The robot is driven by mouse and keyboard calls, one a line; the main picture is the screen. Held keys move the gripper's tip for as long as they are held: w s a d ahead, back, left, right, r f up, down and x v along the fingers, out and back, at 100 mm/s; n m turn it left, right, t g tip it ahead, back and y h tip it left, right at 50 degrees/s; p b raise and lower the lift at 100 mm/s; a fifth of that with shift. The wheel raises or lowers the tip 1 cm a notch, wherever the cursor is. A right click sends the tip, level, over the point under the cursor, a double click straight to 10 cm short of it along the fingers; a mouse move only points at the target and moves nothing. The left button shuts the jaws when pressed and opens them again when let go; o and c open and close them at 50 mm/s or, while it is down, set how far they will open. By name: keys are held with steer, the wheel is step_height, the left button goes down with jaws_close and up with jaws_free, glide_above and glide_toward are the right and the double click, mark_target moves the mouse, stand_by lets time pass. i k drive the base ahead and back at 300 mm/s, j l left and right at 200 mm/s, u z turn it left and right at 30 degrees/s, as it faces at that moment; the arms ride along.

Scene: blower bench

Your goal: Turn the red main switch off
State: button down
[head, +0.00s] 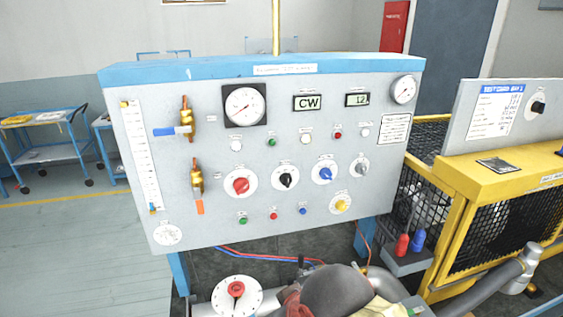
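A grey control panel (215,225) with a blue top edge faces me. A red rotary knob (241,185) sits on a white round plate at its middle left; its label and exact setting are too small to read. A second red knob (236,289) sits on a larger white dial below the panel, its handle roughly upright in the picture. I cannot tell from the lettering which one is the main switch. My gripper is not in view.
Black (286,180), blue (325,174) and grey (361,168) knobs share the red knob's row; a yellow one (341,205) is lower. Brass valves (196,178) stand left. A dark rounded body (350,291) and pipes fill the bottom. A yellow caged frame (490,170) stands right.

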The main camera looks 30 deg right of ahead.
mark_target(241, 185)
steer(key=j+z, duration=0.3)
steer(key=j, duration=0.45)
steer(key=j+z, duration=0.3)
steer(key=j, duration=0.5)
